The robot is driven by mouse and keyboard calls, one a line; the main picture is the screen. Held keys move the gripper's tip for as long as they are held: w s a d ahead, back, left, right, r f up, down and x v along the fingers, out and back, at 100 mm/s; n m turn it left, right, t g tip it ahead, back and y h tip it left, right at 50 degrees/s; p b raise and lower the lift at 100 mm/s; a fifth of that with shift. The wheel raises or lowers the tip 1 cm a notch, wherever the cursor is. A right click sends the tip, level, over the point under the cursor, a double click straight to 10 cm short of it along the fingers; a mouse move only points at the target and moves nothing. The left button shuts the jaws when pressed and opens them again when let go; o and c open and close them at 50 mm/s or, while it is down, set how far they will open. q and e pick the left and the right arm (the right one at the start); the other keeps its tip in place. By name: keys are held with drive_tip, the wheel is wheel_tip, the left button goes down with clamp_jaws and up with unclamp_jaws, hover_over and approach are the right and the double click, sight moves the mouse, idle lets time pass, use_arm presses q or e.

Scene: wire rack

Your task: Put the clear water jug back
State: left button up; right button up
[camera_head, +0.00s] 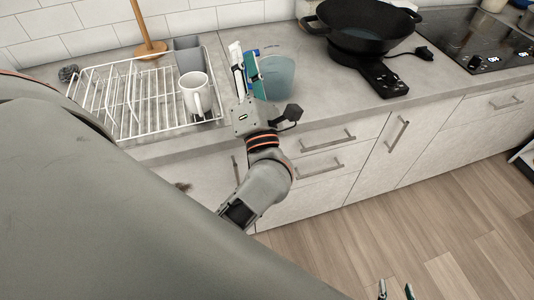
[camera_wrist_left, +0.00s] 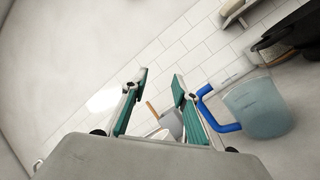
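The clear water jug (camera_head: 279,78) stands on the counter, just right of my left gripper (camera_head: 243,56) in the head view. In the left wrist view, the bluish see-through jug (camera_wrist_left: 260,110) is at the right, with its blue handle (camera_wrist_left: 216,116) toward the gripper. My left gripper (camera_wrist_left: 159,77) is open, with nothing between its teal-padded fingers. The handle is beside or behind the right finger, outside the gap; contact cannot be told. My right gripper (camera_head: 396,291) shows only its fingertips at the bottom edge of the head view; they are apart.
A white wire rack (camera_head: 125,112) left of the gripper holds a white mug (camera_head: 195,93) and a grey container (camera_head: 187,54). A wooden stand (camera_head: 149,46) is behind it. A black wok (camera_head: 364,25) sits on a hot plate (camera_head: 380,83) at right. Counter in front of the hot plate is clear.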

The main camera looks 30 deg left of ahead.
use_arm(q)
drive_tip(key=w+d+f+m+t+h, duration=0.1)
drive_tip(key=d+f+m+t+h, duration=0.2)
drive_tip(key=d+f+m+h, duration=0.8)
drive_tip(key=d+f+m+t+h, duration=0.3)
drive_tip(key=m+h, duration=0.4)
drive_tip(key=m, duration=0.9)
drive_tip(key=s+f+m+g, duration=0.3)
drive_tip(key=s+f+m, duration=0.1)
drive_tip(key=f, duration=0.5)
drive_tip(key=s+f+m+g+h, duration=0.1)
drive_tip(key=s+f+m+g, duration=0.3)
drive_tip(key=f, duration=0.6)
drive_tip(key=s+f+m+g, duration=0.4)
drive_tip(key=f, duration=0.6)
drive_tip(key=shift+s+a, duration=0.15)
drive_tip(key=shift+a, duration=0.3)
